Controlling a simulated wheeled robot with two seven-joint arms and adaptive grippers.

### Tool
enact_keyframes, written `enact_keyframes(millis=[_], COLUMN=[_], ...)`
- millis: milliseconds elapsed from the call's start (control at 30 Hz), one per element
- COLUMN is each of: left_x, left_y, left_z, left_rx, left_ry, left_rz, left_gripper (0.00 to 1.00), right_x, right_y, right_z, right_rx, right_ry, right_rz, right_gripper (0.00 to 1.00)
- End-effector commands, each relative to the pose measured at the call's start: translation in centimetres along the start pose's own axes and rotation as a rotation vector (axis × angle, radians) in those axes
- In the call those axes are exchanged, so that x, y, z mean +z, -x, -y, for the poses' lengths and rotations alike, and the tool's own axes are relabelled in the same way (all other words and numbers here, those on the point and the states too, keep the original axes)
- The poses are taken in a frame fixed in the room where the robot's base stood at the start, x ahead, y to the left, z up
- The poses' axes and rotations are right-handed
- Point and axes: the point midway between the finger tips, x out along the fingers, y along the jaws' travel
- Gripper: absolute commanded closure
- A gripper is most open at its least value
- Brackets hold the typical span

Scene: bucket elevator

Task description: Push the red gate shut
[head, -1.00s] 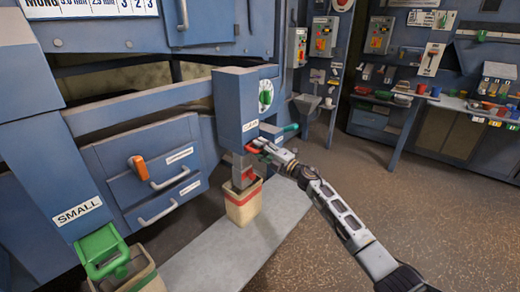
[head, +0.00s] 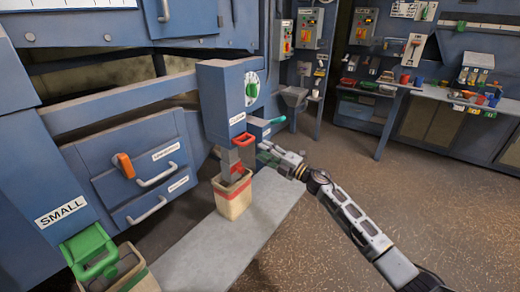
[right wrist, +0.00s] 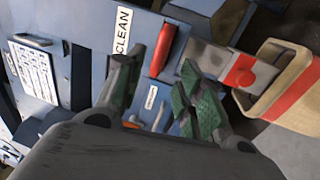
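The red gate (head: 243,139) is a red handle below the CLEAN label on the blue spout box. A grey metal chute hangs below it into an open sack. The red handle also shows in the right wrist view (right wrist: 163,50), lying beyond and between my fingertips. My right gripper (head: 266,152) is just right of and slightly below the gate in the head view, apart from it. In the right wrist view its green-padded fingers (right wrist: 163,62) are spread with nothing between them. My left gripper is not in view.
The tan sack with a red band (head: 233,199) stands under the chute on a grey plank (head: 225,240). A teal handle (head: 277,121) sticks out right of the box. A green SMALL gate (head: 90,250) is at lower left. Brown floor at right is free.

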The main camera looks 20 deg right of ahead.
Motion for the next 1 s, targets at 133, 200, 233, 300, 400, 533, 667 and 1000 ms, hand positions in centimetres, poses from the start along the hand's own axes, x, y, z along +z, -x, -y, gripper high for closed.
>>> enact_keyframes(millis=[133, 200, 233, 300, 400, 533, 667, 1000], left_x=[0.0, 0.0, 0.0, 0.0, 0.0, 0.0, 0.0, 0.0], left_y=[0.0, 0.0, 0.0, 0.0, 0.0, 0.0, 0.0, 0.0], left_z=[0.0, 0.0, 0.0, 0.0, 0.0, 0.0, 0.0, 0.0], left_rx=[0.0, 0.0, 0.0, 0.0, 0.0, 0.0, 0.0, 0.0], left_ry=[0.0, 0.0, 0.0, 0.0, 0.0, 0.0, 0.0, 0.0], left_rz=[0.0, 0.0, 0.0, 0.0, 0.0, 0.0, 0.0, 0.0], left_gripper=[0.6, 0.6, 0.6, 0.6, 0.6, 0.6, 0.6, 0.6], right_x=[0.0, 0.0, 0.0, 0.0, 0.0, 0.0, 0.0, 0.0], right_y=[1.4, 1.9, 2.2, 2.6, 3.0, 3.2, 3.2, 3.2], right_z=[0.1, 0.0, 0.0, 0.0, 0.0, 0.0, -0.1, -0.1], right_rx=[-0.001, 0.0, 0.0, 0.0, 0.0, 0.001, 0.001, 0.001], right_ry=[0.0, 0.0, -0.001, 0.0, -0.001, 0.0, 0.0, 0.0], right_rz=[0.0, 0.0, 0.0, 0.0, 0.0, 0.0, 0.0, 0.0], right_gripper=[0.63, 0.63, 0.63, 0.63, 0.63, 0.63, 0.63, 0.63])
